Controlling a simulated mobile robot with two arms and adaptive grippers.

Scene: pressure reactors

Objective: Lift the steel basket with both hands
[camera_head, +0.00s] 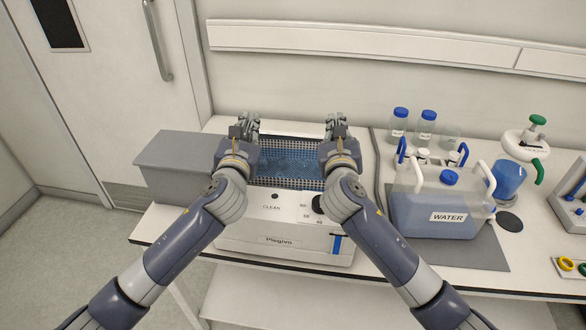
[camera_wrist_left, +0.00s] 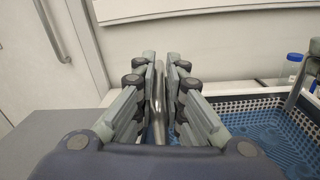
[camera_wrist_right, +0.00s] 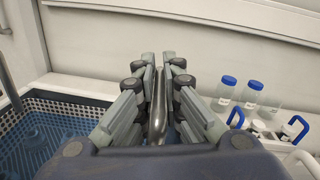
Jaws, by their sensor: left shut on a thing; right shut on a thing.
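The steel basket (camera_head: 290,183) is a perforated mesh tray with a blue inside, at the top of the white cleaning unit (camera_head: 285,240) in the head view. Its mesh also shows in the left wrist view (camera_wrist_left: 270,104) and the right wrist view (camera_wrist_right: 70,103). My left gripper (camera_head: 246,122) is at the basket's left side, shut on a steel handle bar (camera_wrist_left: 159,105). My right gripper (camera_head: 335,122) is at the right side, shut on the other handle bar (camera_wrist_right: 157,105). The grippers hide parts of the basket's sides. I cannot tell whether the basket touches the unit.
A grey box (camera_head: 180,165) stands left of the unit. At right are a water container (camera_head: 435,210) on a dark mat, blue-capped bottles (camera_head: 398,123) and a blue beaker (camera_head: 508,178). The wall is behind the bench (camera_head: 365,245). Open space lies above the basket.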

